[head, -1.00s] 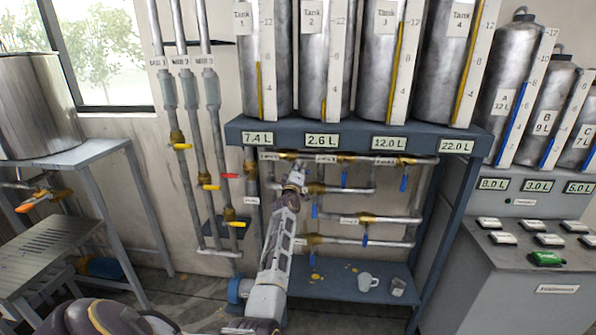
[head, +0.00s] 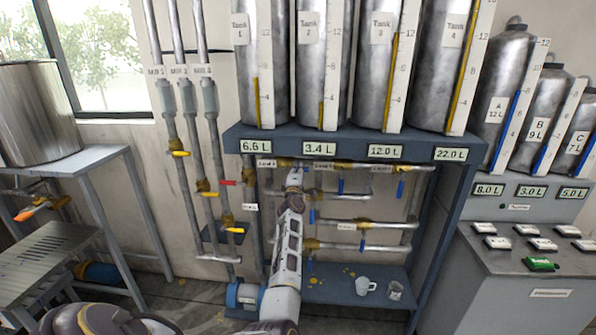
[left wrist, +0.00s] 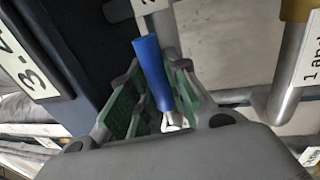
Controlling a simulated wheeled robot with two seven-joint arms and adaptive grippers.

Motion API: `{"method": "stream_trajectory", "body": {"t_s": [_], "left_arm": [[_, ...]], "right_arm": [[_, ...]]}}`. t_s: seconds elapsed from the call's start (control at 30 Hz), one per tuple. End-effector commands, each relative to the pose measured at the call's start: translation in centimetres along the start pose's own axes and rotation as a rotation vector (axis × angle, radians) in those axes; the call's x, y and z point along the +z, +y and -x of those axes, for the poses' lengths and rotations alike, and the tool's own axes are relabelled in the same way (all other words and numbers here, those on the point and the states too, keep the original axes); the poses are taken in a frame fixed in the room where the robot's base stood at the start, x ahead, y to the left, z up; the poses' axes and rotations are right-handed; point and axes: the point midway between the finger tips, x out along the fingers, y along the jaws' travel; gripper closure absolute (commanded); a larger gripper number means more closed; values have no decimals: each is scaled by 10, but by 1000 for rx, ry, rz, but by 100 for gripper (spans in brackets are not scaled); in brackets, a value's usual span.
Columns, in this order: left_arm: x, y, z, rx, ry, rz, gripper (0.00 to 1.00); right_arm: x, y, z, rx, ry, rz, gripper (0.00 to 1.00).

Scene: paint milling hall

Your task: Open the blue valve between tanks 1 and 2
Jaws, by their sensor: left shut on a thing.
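My left gripper (head: 295,178) is at the upper pipe below tank 1 (head: 257,70) and tank 2 (head: 317,70). In the left wrist view, the blue valve handle (left wrist: 152,72) stands between its green-padded fingers, which are shut on it. In the head view, the gripper hides most of that valve. The display under tank 1 (head: 256,146) reads 6.6 L, and the one under tank 2 (head: 319,149) reads 3.4 L. My right gripper is not in view.
Other blue-handled valves (head: 401,188) sit on the pipes to the right. Mill pipes with yellow and red handles (head: 229,183) stand to the left. The lower shelf (head: 335,292) holds a white mug (head: 364,286) and a beaker (head: 395,290).

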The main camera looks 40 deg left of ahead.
Motion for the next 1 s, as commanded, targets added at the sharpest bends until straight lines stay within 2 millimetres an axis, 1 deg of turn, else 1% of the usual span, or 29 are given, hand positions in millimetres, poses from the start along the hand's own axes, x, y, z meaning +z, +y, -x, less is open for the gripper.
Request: {"method": "stream_trajectory", "body": {"t_s": [0.13, 0.17, 0.3, 0.33, 0.77, 1.0], "left_arm": [[0, 1, 0, 2, 2, 7, 100], [0, 1, 0, 2, 2, 6, 80], [0, 1, 0, 2, 2, 4, 62], [0, 1, 0, 2, 1, 4, 60], [0, 0, 2, 1, 1, 1, 60], [0, 0, 12, 1, 1, 2, 60]], "right_arm": [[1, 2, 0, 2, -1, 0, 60], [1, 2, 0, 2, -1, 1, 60], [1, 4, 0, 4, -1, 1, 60], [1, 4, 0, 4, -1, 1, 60], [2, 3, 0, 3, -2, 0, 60], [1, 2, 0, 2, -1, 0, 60]]}}
